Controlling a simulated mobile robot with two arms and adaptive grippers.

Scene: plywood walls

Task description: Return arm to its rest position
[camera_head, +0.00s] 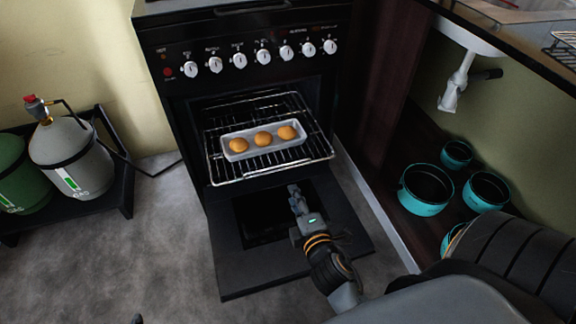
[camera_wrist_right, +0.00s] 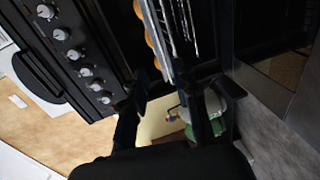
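My right arm comes in from the lower right in the head view. Its gripper (camera_head: 296,196) is above the lowered oven door (camera_head: 285,262), in front of and below the oven rack (camera_head: 240,177). In the wrist view the fingers of the right gripper (camera_wrist_right: 167,92) stand apart with nothing between them. A grey baking tin (camera_head: 263,152) with three golden buns (camera_head: 263,139) sits on the pulled-out rack, clear of the gripper. Only a small dark tip shows at the bottom edge of the head view, perhaps my left gripper (camera_head: 137,319); its fingers cannot be made out.
The black oven (camera_head: 250,80) has a row of white knobs. Gas cylinders (camera_head: 70,155) stand in a black frame at left. Teal pots (camera_head: 425,190) stand under the counter (camera_head: 520,55) at right, beside my right arm. Grey floor (camera_head: 165,240) left of the oven door is clear.

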